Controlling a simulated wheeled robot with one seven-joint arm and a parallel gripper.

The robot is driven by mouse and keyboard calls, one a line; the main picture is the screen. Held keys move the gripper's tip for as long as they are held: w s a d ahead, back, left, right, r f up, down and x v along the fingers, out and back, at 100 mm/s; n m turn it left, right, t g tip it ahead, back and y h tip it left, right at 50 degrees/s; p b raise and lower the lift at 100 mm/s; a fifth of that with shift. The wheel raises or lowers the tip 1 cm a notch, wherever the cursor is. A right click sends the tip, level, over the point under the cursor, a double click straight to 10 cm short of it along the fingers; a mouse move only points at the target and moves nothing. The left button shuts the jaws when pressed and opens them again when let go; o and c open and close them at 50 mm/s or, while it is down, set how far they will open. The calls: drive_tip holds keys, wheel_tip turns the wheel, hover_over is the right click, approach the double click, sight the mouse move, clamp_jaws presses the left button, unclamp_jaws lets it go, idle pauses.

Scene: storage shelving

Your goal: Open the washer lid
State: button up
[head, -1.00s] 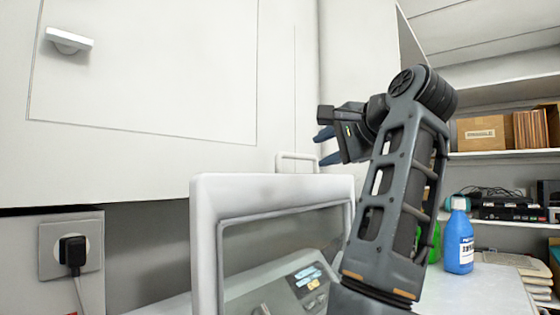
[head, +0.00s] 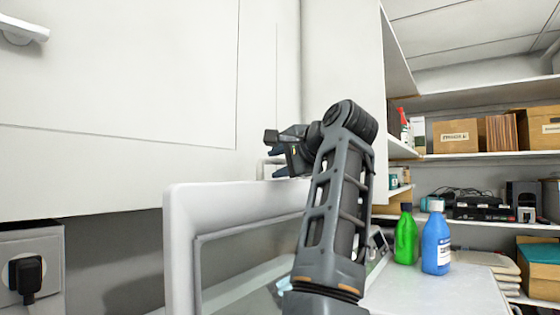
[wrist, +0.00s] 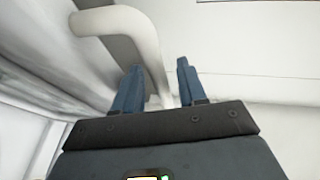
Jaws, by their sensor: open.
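The washer lid (head: 180,248) is a white frame with a window, standing raised at the lower middle of the head view. Its white loop handle (head: 270,169) is at the top edge, partly hidden by my gripper (head: 277,163). In the wrist view the curved handle (wrist: 146,42) comes down from the upper left, and its bar lies in the gap between the blue fingers of my gripper (wrist: 159,84). The jaws are open and not closed on the bar. Whether a finger touches it I cannot tell. My arm covers the lid's right side.
A white wall cabinet (head: 120,80) hangs behind the lid, with a plug (head: 26,275) in a socket below it. A green bottle (head: 406,238) and a blue bottle (head: 436,240) stand on the white counter (head: 440,290) at right. Shelves with boxes (head: 458,137) are behind.

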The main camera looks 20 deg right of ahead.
drive_tip(key=shift+c, duration=0.4)
clamp_jaws()
drive_tip(key=shift+f, duration=0.1)
